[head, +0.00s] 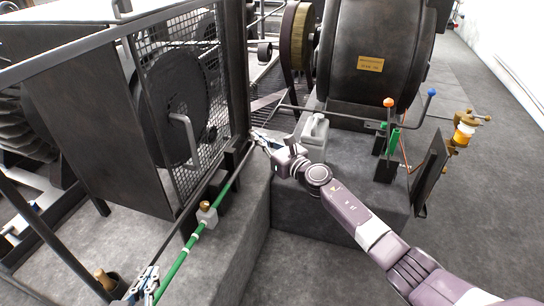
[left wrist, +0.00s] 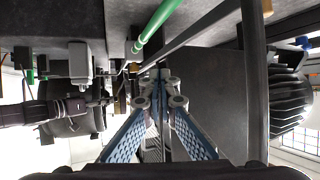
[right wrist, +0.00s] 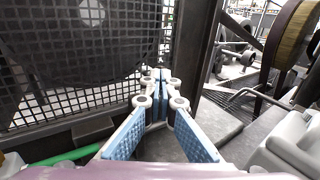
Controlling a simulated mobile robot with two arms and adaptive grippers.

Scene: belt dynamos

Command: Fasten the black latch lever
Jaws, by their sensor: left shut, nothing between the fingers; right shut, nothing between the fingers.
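I cannot single out the black latch lever for certain. Dark metal pieces (head: 234,154) sit at the lower right corner of the mesh guard (head: 205,70), beside its black post. My right gripper (head: 260,139) is shut and empty close to the right of that post. In the right wrist view its fingertips (right wrist: 160,76) are together in front of the mesh and post. My left gripper (head: 146,280) is low at the picture's bottom edge, by the near end of the green pipe (head: 180,262). The left wrist view shows its fingertips (left wrist: 157,77) together and empty, below a dark bar.
A brass-topped valve (head: 207,212) sits on the green pipe. A grey jug (head: 314,132) stands just right of my right gripper. Levers with orange (head: 389,102) and blue (head: 432,92) knobs stand further right. The floor at the lower middle is clear.

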